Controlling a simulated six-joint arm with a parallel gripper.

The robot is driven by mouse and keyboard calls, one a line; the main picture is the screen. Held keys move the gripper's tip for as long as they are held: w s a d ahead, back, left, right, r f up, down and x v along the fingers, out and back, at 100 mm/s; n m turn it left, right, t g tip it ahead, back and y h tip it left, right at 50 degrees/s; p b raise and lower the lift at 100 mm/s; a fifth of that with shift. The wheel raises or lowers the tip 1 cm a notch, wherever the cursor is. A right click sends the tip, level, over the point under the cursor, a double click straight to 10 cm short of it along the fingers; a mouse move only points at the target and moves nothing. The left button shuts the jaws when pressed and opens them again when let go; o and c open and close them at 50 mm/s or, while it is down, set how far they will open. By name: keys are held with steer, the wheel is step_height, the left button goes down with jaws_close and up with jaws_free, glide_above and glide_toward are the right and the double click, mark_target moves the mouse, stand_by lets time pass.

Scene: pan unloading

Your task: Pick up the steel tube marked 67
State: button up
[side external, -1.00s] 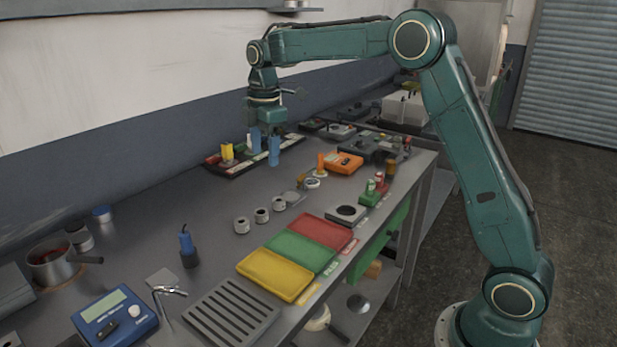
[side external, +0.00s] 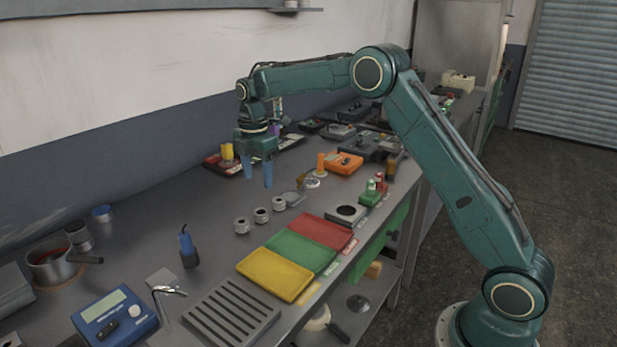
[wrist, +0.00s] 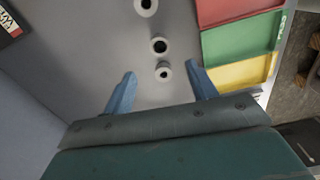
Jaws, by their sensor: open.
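Three short grey steel tubes stand upright in a row on the bench: a left one (side external: 241,226), a middle one (side external: 262,215) and a right one (side external: 279,204). No number can be read on them, so I cannot tell which is 67. My gripper (side external: 257,180) is open, its two blue fingers pointing down above the bench, behind the row in the side view. In the wrist view the fingers (wrist: 161,70) are apart and empty. One tube (wrist: 164,71) appears between their tips, with the other two further up the picture.
Red (side external: 321,231), green (side external: 301,252) and yellow (side external: 274,275) trays lie in front of the tubes. An orange device (side external: 344,163) stands right of my gripper, and a dark rack with coloured items behind it. A blue-handled tool (side external: 187,247) stands upright to the left; bench around it is clear.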

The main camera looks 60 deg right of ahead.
glide_above(261, 209)
steer(key=a, duration=0.1)
steer(key=shift+s+f, duration=0.25)
steer(key=shift+f, duration=1.1)
steer(key=shift+s+f, duration=0.2)
steer(key=shift+f, duration=1.15)
steer(key=shift+f, duration=2.6)
steer(key=c, duration=1.1)
steer(key=shift+r, duration=0.15)
step_height(261, 209, up, 20)
steer(key=shift+f, duration=0.1)
